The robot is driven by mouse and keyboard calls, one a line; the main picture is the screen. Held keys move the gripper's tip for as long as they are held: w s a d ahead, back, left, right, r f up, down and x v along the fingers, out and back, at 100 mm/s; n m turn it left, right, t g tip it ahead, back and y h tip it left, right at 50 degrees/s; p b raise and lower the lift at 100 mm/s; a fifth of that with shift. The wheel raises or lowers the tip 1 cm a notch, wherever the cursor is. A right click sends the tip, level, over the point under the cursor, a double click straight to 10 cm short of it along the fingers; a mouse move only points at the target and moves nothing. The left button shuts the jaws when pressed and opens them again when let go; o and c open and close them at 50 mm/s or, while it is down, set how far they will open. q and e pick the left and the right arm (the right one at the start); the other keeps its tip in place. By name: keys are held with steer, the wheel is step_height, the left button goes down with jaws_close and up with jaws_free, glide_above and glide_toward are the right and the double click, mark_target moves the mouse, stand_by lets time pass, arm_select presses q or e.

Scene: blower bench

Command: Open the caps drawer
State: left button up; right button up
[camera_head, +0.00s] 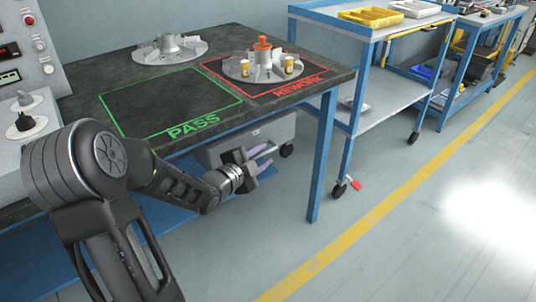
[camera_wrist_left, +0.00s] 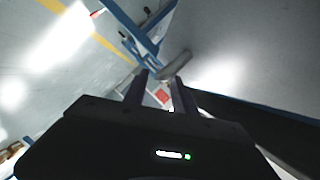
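A light grey drawer unit (camera_head: 215,153) hangs under the front edge of the dark bench top, partly hidden by my left arm. A pale bar that looks like its handle (camera_head: 266,149) shows beside my left gripper (camera_head: 258,162). In the left wrist view a grey bar (camera_wrist_left: 176,66) lies just beyond the fingertips of my left gripper (camera_wrist_left: 160,82), and a small red-and-white patch shows between the fingers. The fingers stand apart with nothing clearly held between them; I cannot tell if they touch the bar. My right gripper is out of view. No caps are visible.
Another rotor (camera_head: 170,48) stands behind. A blue wheeled cart (camera_head: 350,130) stands right; floor in front is clear.

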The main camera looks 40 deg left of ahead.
mark_target(266, 153)
arm_select(q)
steer(key=shift+x, duration=1.6)
steer(key=shift+c, duration=0.3)
jaws_close()
